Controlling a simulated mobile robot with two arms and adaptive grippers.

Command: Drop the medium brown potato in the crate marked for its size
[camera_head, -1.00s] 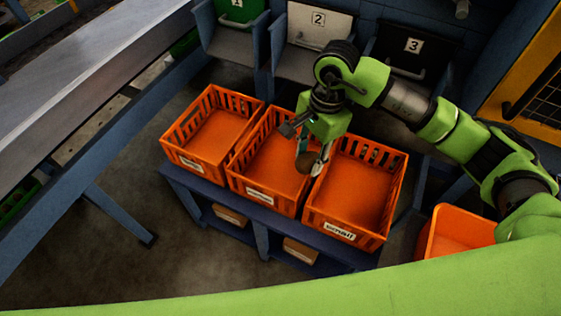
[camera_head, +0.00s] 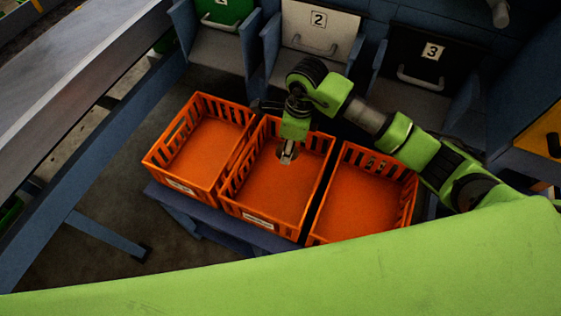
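The medium brown potato (camera_head: 280,153) shows as a small dark brown shape at the fingers of my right gripper (camera_head: 288,157). The gripper looks shut on it, though the potato is partly hidden by the fingers. The gripper points down over the back part of the middle orange crate (camera_head: 311,205). That crate's front label is too blurred to read for certain. The left orange crate (camera_head: 158,170) also has a front label too small to read. The right orange crate (camera_head: 408,207) has its front hidden behind a green surface. My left gripper is not in view.
The crates stand in a row on a blue stand (camera_head: 222,229). Behind them are bins marked 1 (camera_head: 229,9), 2 (camera_head: 318,30) and 3 (camera_head: 427,60). A metal conveyor (camera_head: 85,75) runs along the left. The crates' visible floors look empty.

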